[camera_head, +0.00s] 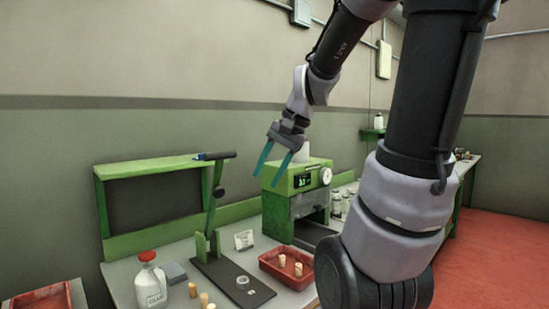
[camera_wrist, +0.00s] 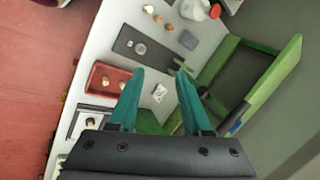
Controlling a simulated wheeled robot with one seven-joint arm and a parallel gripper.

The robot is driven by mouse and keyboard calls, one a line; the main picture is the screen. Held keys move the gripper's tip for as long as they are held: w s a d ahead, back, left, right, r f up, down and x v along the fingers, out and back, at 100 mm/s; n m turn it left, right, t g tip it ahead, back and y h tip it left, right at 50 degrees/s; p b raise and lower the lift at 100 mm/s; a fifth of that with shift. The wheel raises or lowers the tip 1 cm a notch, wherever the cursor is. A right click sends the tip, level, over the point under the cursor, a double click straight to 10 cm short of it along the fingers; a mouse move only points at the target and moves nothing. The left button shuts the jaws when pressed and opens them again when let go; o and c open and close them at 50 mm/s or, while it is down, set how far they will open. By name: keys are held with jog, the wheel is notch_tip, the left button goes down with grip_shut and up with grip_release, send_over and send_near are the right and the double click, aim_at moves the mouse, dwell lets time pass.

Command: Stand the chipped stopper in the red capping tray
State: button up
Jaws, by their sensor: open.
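My gripper (camera_head: 268,178) has two teal fingers held apart with nothing between them, high above the bench. It shows in the wrist view (camera_wrist: 160,72) with the bench far below. A red tray (camera_head: 281,278) sits on the bench right of the press and holds two upright cork stoppers (camera_head: 282,261). The tray also shows in the wrist view (camera_wrist: 95,74). Several loose stoppers (camera_head: 204,299) stand at the bench's front, left of the press plate; they appear near the top of the wrist view (camera_wrist: 158,18). I cannot tell which stopper is chipped.
A green lever press (camera_head: 211,215) with a dark base plate (camera_head: 215,268) carries a small ring (camera_head: 243,282). A green machine (camera_head: 296,180) stands behind the tray. A white jug (camera_head: 150,285) and a small card (camera_head: 243,240) are nearby. Another red tray (camera_head: 40,302) is far left.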

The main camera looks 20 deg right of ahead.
jog(key=s+a+r+n+t+h, duration=0.1)
jog(key=s+r+n+t, duration=0.2)
jog(key=s, duration=0.4)
jog(key=shift+a+r+n+h, duration=0.25)
jog(key=shift+r+n+h, duration=0.15)
jog(key=shift+r+n, duration=0.4)
